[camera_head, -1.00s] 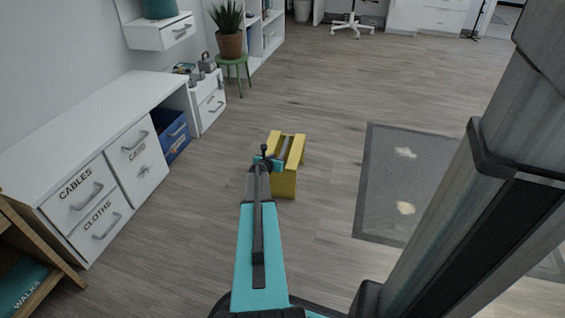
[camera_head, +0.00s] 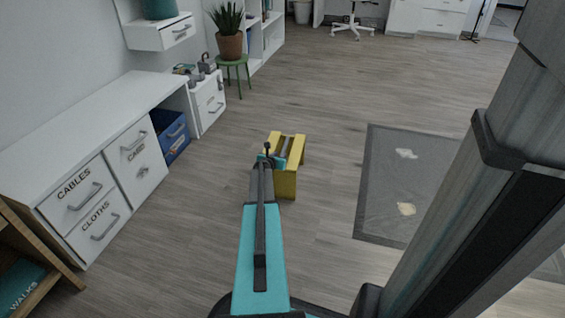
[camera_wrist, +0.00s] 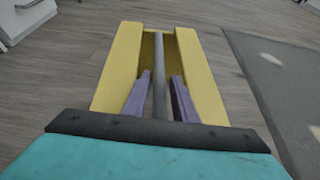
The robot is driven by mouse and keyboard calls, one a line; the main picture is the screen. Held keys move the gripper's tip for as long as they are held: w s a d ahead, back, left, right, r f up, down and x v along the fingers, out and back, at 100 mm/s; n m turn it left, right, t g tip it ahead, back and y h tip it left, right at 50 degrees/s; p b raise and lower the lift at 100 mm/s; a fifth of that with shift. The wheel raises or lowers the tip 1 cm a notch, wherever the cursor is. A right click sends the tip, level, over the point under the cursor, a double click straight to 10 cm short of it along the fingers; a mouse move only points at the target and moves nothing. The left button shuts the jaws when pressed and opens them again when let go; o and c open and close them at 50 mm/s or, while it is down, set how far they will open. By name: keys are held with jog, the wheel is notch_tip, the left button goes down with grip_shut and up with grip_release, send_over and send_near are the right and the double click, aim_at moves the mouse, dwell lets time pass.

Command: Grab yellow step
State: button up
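The yellow step (camera_head: 287,180) stands on the wood floor near the middle of the head view. In the wrist view the yellow step (camera_wrist: 120,62) shows two yellow top boards with a gap between them and a grey bar (camera_wrist: 159,80) running along the gap. My gripper (camera_wrist: 160,82) is over the step, with its two purple-grey fingers apart, one on each side of the bar. The fingers look open around the bar; I cannot tell whether they touch it. In the head view my arm hides part of the step's near left side.
A white desk with drawers (camera_head: 75,125) runs along the left, with a blue bin (camera_head: 172,138) in it. A potted plant (camera_head: 230,45) on a green stool (camera_head: 236,68) stands behind. A grey mat (camera_head: 385,185) lies right of the step. Floor around the step is clear.

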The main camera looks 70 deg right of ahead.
aim_at(282, 153)
jog(key=b+x, duration=0.1)
jog(key=x, duration=0.1)
jog(key=shift+d+f+b, duration=0.25)
jog(key=shift+f+b, duration=0.05)
jog(key=shift+f, duration=0.05)
jog(key=shift+b+x, duration=0.35)
jog(key=shift+x, duration=0.65)
jog(key=shift+r, duration=0.1)
jog(key=shift+c, duration=0.3)
grip_shut()
jog(key=shift+s, duration=0.1)
jog(key=shift+d+r, duration=0.1)
dwell(0.4)
